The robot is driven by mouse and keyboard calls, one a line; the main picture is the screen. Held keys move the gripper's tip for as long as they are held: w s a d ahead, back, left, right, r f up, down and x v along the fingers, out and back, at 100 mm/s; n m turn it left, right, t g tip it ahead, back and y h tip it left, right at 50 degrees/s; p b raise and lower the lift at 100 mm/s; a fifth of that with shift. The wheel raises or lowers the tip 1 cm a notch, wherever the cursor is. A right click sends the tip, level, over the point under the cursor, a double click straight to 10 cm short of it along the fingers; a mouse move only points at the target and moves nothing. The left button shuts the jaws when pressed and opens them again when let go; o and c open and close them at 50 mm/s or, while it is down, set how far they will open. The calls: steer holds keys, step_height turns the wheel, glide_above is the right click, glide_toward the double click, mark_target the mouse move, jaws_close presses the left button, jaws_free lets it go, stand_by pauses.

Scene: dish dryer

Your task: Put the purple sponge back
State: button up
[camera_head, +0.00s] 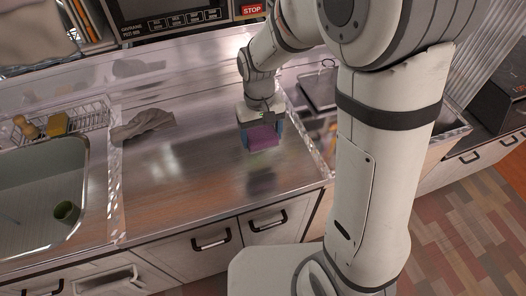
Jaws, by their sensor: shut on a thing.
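The purple sponge (262,137) is between the fingers of my gripper (263,136), which is shut on it. My gripper points down over the right part of the metal counter. A dark reflection shows on the counter below, and the sponge looks held above the surface; the exact gap cannot be told. A wire rack (84,116) stands at the back edge of the sink at the left, well away from my gripper. A yellow sponge (57,124) and a yellowish object (28,130) are at the rack.
A grey cloth (143,124) lies on the counter right of the rack. The middle of the counter (170,185) is clear. A dark tray (318,92) lies at the back right.

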mark_target(263, 132)
step_height(263, 132, down, 5)
steer(key=shift+f, duration=1.85)
steer(key=o, duration=1)
steer(key=shift+f, duration=0.1)
steer(key=shift+o, duration=0.2)
steer(key=r, duration=0.4)
steer(key=w+r, duration=0.1)
steer(key=r, duration=0.7)
steer(key=shift+w+a+r, duration=0.1)
steer(key=shift+w+a, duration=0.05)
steer(key=shift+w, duration=0.05)
steer(key=shift+s+d+r, duration=0.1)
steer(key=shift+d+r, duration=0.15)
steer(key=s+d+r+m+t, duration=0.3)
steer(key=s+d+r, duration=0.5)
steer(key=s+d, duration=0.4)
steer(key=shift+s+d+t, duration=0.25)
steer(key=shift+s+t, duration=0.25)
steer(key=shift+s, duration=0.15)
